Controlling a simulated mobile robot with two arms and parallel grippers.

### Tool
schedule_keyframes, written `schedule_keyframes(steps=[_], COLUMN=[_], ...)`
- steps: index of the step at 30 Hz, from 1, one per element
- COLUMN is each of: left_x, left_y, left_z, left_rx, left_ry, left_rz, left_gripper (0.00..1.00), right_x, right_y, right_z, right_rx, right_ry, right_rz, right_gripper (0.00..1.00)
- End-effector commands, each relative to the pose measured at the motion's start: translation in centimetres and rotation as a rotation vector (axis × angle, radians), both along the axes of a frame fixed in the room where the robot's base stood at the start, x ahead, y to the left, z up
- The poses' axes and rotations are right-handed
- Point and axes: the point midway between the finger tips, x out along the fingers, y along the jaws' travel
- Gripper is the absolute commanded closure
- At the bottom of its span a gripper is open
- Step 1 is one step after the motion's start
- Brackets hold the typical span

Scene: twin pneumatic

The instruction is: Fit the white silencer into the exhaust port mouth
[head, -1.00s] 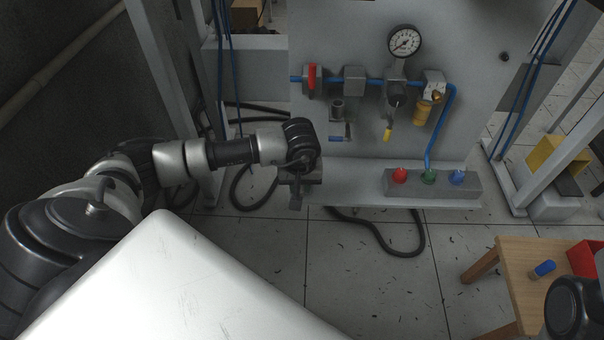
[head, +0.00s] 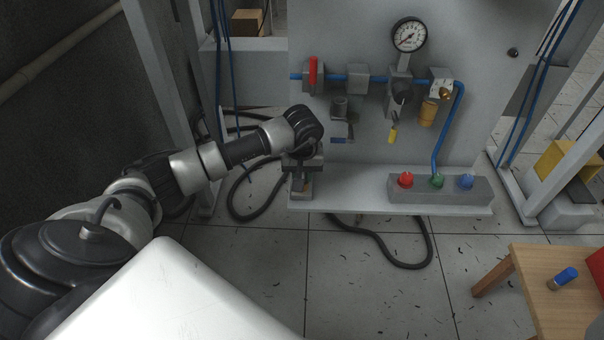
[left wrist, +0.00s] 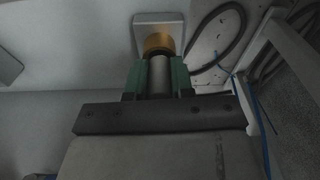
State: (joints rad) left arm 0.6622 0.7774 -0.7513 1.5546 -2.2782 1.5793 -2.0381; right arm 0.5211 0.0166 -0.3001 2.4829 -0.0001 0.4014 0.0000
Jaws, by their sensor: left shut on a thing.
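My left gripper (head: 301,190) is at the left end of the panel's shelf, pointing down. In the left wrist view its green fingers (left wrist: 158,78) are shut on the pale silencer (left wrist: 159,74), a cylinder. The silencer's far end lines up with a brass-coloured ring (left wrist: 158,42), which looks like the exhaust port mouth, on a pale square block (left wrist: 158,20). The end overlaps the ring in this view; I cannot tell whether it is inside or just in front. In the head view the silencer and port are not clear. My right gripper is not in view.
The grey panel (head: 455,130) carries a gauge (head: 409,35), a red-handled valve (head: 313,72) and blue tubing. A button box (head: 440,189) stands on the shelf (head: 350,190). A black hose (head: 385,257) lies on the floor. A wooden stool (head: 530,290) holds a blue cylinder (head: 563,278).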

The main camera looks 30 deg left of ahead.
Motion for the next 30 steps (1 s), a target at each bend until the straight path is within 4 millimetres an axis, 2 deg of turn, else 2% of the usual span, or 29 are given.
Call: schedule_keyframes(steps=[5, 6, 10, 20, 30], left_x=[0.0, 0.0, 0.0, 0.0, -0.5], left_y=[0.0, 0.0, 0.0, 0.0, -0.3], left_z=[-0.4, -0.3, -0.3, 0.2, 5.8], left_rx=[0.001, 0.001, 0.000, -0.001, 0.002], left_ry=[-0.001, -0.001, 0.000, -0.001, -0.002], left_rz=[0.000, 0.000, 0.000, 0.000, -0.001], left_gripper=[1.00, 0.71, 0.52, 0.52, 0.52], right_x=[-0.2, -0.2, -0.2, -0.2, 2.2], right_y=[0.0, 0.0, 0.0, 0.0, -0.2], right_z=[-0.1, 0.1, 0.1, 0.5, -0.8], right_rx=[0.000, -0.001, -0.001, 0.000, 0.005], right_ry=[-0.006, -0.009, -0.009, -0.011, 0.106], right_rz=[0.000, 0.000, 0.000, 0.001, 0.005], right_gripper=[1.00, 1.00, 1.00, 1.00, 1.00])
